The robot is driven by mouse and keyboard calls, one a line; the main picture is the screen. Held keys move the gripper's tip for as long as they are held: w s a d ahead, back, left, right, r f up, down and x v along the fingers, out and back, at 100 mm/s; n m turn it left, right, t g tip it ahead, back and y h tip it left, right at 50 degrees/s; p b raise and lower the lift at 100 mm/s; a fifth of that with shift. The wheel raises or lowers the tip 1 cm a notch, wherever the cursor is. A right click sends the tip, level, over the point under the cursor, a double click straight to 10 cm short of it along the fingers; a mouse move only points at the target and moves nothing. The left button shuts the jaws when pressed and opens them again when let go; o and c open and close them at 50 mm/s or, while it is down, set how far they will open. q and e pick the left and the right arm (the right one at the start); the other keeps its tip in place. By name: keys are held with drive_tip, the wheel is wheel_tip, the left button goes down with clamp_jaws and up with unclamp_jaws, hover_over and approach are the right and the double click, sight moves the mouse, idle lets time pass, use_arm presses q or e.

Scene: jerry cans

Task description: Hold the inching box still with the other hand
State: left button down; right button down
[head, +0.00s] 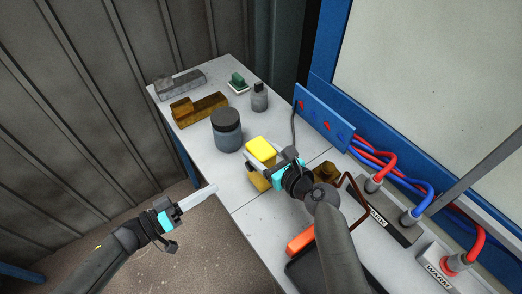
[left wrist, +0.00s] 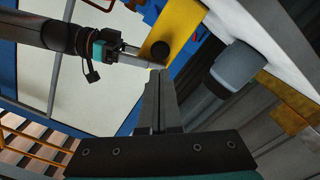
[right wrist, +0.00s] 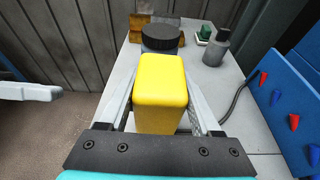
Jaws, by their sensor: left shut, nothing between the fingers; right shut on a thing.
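A yellow box (head: 261,150) stands at the left edge of the bench, partly hidden by my right gripper. My right gripper (head: 273,168) is shut on it. In the right wrist view the yellow box (right wrist: 160,85) sits between the two fingers (right wrist: 160,100). In the left wrist view the yellow box (left wrist: 178,25) shows a dark round spot on one face. My left gripper (head: 214,188) is shut and empty, to the left of the box and off the bench edge. Its tips (left wrist: 158,75) point toward the box; a gap shows in the head view.
A dark-lidded jar (head: 227,131) stands just behind the box. A grey bottle (head: 259,97), a green item (head: 238,82) and brown (head: 199,109) and grey blocks (head: 180,84) are farther back. A blue peg panel (head: 322,120) and red and blue hoses (head: 381,158) are at right. Floor lies left.

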sight(250, 166)
idle(0.3)
use_arm(q)
drive_tip(key=n+y, duration=0.3)
drive_tip(key=n, duration=0.2)
drive_tip(key=s+n+t+y, duration=0.1)
drive_tip(key=n+y, duration=0.3)
drive_tip(key=n, duration=0.1)
drive_tip(key=n+t+y, duration=0.1)
drive_tip(key=n+y, duration=0.3)
drive_tip(key=shift+s+a+r+n, duration=0.1)
drive_tip(key=shift+s+r+n, duration=0.2)
drive_tip(key=shift+n, duration=0.1)
drive_tip(key=w+d, duration=0.5)
drive_tip(key=d, duration=0.2)
drive_tip(key=shift+w+d, duration=0.2)
drive_tip(key=shift+w, duration=0.05)
idle(1.9)
drive_tip(key=shift+w+d, duration=0.15)
drive_tip(key=shift+d, duration=0.05)
